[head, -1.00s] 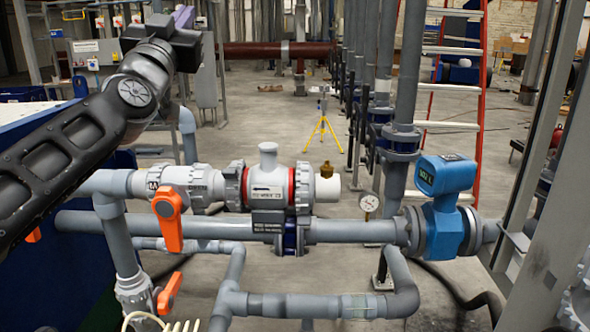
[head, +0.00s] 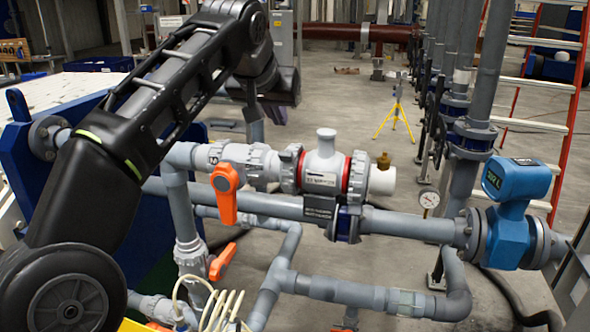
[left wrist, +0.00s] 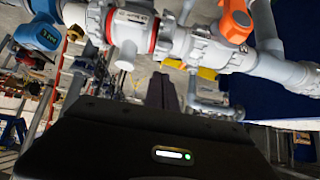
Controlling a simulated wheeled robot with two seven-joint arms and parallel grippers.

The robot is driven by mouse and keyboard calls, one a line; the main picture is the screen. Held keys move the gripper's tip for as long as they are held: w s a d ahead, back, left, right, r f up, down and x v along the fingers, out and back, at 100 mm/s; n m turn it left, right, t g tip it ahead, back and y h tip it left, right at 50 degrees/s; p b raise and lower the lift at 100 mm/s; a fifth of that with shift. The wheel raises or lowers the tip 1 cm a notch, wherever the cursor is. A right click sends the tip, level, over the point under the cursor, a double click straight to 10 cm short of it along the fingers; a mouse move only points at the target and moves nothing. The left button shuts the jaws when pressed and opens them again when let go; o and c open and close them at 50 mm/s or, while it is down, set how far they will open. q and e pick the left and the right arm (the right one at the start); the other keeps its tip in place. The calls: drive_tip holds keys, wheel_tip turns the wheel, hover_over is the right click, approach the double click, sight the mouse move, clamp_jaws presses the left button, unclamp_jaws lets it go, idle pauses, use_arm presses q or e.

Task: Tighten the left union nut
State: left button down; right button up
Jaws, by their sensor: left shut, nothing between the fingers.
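The left union nut (head: 290,167) is a grey ribbed ring at the left end of the grey filter body (head: 322,175), beside a red ring. In the left wrist view, which sees the piping upside down, the nut (left wrist: 166,40) is on the right of the filter. My left gripper (head: 278,112) is above and behind the pipe line, just left of the nut and apart from it. It is shut and empty; its dark fingers (left wrist: 160,92) show in the left wrist view. My right gripper is not in view. Thread engagement cannot be seen.
An orange valve handle (head: 226,193) hangs left of the nut. A lower grey pipe (head: 400,224) carries a blue meter (head: 512,213) and a pressure gauge (head: 429,200). Open floor lies behind.

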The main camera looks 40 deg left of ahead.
sight(287, 152)
use_arm(q)
drive_tip(key=x, duration=0.3)
drive_tip(key=b+x, duration=0.1)
drive_tip(key=x, duration=0.2)
drive_tip(key=s+f+x, duration=0.1)
drive_tip(key=x, duration=0.2)
drive_tip(key=shift+w+f+b, duration=0.1)
drive_tip(key=shift+w+b, duration=0.1)
drive_tip(key=shift+b, duration=0.2)
drive_tip(key=shift+f+b, duration=0.5)
drive_tip(key=shift+f, duration=0.1)
drive_tip(key=shift+s, duration=0.1)
